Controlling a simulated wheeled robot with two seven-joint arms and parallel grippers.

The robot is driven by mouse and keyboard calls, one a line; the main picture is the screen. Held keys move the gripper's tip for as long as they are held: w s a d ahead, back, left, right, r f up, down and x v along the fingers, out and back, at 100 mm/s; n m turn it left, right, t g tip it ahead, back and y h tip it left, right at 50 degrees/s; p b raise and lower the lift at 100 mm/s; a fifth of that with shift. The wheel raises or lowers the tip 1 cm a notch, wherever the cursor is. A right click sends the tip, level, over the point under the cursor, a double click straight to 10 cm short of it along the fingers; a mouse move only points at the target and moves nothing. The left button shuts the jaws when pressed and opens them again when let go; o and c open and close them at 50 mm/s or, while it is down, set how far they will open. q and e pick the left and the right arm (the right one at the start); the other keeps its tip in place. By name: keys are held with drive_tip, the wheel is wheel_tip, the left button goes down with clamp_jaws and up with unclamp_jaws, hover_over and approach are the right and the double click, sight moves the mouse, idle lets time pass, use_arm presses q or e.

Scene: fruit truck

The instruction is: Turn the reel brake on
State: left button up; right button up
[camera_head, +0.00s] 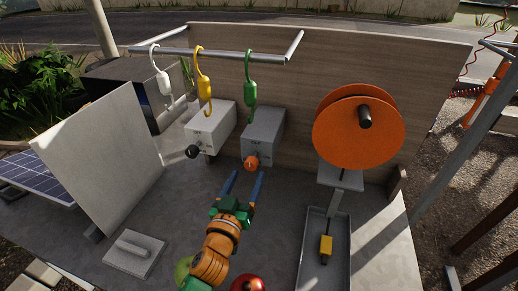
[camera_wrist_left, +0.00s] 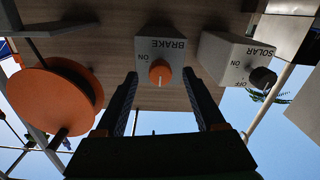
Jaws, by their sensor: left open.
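The reel brake is a grey box (camera_head: 263,133) labelled BRAKE with an orange knob (camera_head: 251,161) on its front. In the left wrist view, which is upside down, the brake box (camera_wrist_left: 160,50) and its orange knob (camera_wrist_left: 160,72) sit between and beyond my fingers. An ON label shows beside the knob, and a pale mark is on the knob. My left gripper (camera_head: 245,184) is open and empty, just in front of the knob, with its fingers pointing at it. I cannot tell whether they touch it. The orange reel (camera_head: 340,130) stands to the right. My right gripper is not in view.
A second grey box (camera_head: 210,124), labelled SOLAR with a black knob, stands left of the brake box. White, yellow and green hooks (camera_head: 250,85) hang from a rail above. A narrow tray (camera_head: 313,225) with a yellow block lies at right. A grey panel (camera_head: 100,155) stands at left.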

sight(250, 167)
use_arm(q)
drive_tip(key=shift+w+d+r, duration=0.1)
drive_tip(key=shift+w+r, duration=0.05)
drive_tip(key=shift+w, duration=0.2)
drive_tip(key=shift+w+d+r, duration=0.1)
drive_tip(key=shift+w+r, duration=0.35)
drive_tip(key=shift+w, duration=0.05)
drive_tip(key=x, duration=0.3)
drive_tip(key=shift+f, duration=0.2)
drive_tip(key=shift+w+d, duration=0.1)
drive_tip(key=shift+w, duration=0.2)
drive_tip(key=shift+s, duration=0.1)
drive_tip(key=shift+s+r, duration=0.1)
drive_tip(key=shift+s, duration=0.05)
drive_tip(key=shift+c, duration=1.1)
clamp_jaws()
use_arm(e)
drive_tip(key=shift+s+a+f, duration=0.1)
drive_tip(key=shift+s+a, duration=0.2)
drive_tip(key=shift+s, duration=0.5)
